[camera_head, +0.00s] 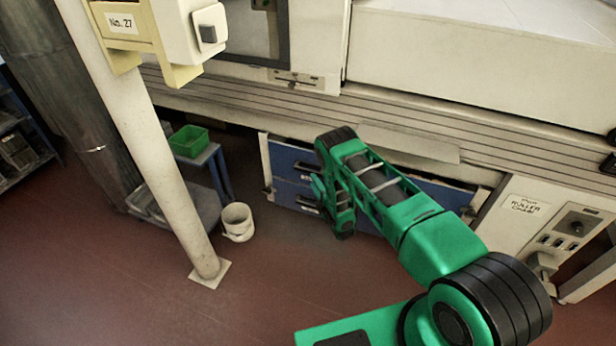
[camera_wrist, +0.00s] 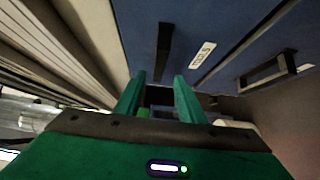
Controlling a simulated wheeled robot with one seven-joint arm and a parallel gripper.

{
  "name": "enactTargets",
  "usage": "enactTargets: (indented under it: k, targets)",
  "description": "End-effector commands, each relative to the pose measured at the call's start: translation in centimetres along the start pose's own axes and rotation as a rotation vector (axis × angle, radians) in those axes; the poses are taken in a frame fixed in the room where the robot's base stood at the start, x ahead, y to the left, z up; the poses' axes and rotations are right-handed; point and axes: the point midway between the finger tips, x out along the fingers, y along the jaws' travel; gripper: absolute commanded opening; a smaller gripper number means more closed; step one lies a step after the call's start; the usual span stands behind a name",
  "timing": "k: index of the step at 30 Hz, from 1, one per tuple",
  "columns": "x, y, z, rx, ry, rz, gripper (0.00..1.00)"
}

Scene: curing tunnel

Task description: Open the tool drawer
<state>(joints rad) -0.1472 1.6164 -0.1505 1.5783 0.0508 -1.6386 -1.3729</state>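A blue drawer unit (camera_head: 282,160) is set under the long machine bench, partly hidden behind my arm. Its drawers look shut. In the wrist view a blue drawer front (camera_wrist: 215,25) carries a dark bar handle (camera_wrist: 163,48) and a white label (camera_wrist: 203,53), whose text is too small to read surely. A second dark handle (camera_wrist: 267,73) is on the neighbouring drawer. My gripper (camera_wrist: 159,80) is open, its two green fingers apart with nothing held between them. The first handle lies just beyond the fingertips, apart from them. In the head view my gripper (camera_head: 319,188) is close to the drawer fronts.
A pale post (camera_head: 165,170) stands on the floor at left. A white bucket (camera_head: 237,222) and a small table with a green bin (camera_head: 188,140) are left of the drawers. A roller control panel (camera_head: 545,225) is at right. The red floor in front is clear.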

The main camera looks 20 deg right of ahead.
Motion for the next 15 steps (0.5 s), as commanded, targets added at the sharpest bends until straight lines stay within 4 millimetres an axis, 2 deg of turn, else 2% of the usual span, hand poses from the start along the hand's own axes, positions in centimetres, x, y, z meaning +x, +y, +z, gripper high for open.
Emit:
enactTargets:
  k: [6,15]
  targets:
    - [3.7,0.1,0.3,0.000,-0.003,0.002,0.36]
    - [6.1,0.0,0.4,0.000,-0.004,0.000,0.36]
